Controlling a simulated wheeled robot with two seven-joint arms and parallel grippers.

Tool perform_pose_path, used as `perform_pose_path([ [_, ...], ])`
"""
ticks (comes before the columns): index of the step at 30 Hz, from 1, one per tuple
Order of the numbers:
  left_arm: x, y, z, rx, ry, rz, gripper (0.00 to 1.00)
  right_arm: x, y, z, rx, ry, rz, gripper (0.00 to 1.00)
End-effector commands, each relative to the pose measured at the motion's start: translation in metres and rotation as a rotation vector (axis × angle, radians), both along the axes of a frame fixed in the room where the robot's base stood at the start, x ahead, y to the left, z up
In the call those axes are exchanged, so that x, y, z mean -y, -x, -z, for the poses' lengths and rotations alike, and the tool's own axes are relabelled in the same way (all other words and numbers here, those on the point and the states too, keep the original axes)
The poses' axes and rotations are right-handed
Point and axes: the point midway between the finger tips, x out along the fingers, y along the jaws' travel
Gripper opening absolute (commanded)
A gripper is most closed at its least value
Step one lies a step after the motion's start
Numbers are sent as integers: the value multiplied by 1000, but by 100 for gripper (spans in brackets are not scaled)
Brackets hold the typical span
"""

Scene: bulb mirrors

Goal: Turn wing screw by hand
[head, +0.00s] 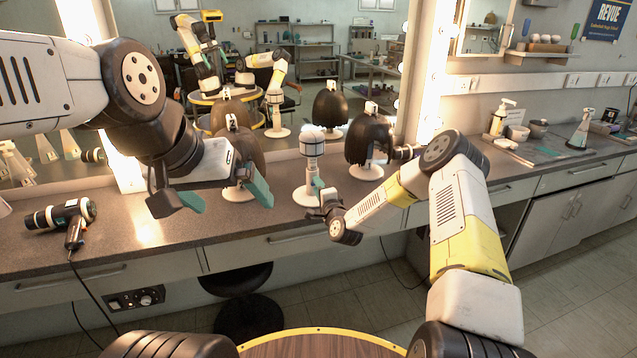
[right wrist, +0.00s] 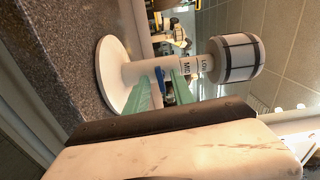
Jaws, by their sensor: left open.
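A white stand (head: 310,160) with a round base, a post and a thick capped head stands on the counter. The right wrist view shows it sideways, with a lettered label on the post (right wrist: 188,66). A small blue part (right wrist: 161,72), apparently the wing screw, shows at the post beside the green fingertips. My right gripper (right wrist: 164,88) is at the post with its fingers a little apart; whether they press on the blue part I cannot tell. In the head view this gripper (head: 322,192) is at the stand's right side. My left gripper (head: 222,196) is open and empty left of the stand.
Dark wig heads on white stands are behind my left gripper (head: 238,135) and to the right (head: 369,140). A hair dryer (head: 62,217) lies at left with its cable hanging down. A mirror backs the counter (head: 150,235). A black stool (head: 240,285) stands below.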

Motion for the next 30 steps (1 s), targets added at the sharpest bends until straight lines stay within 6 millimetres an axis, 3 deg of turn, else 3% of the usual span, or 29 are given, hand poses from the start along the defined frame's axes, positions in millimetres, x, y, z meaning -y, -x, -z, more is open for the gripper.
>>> perform_pose_path([
  [10, 0, 0, 0, 0, 0, 0, 100, 2, 3, 0, 1, 2, 1, 30],
  [30, 0, 0, 0, 0, 0, 0, 100, 19, 57, 0, 2, 3, 1, 30],
])
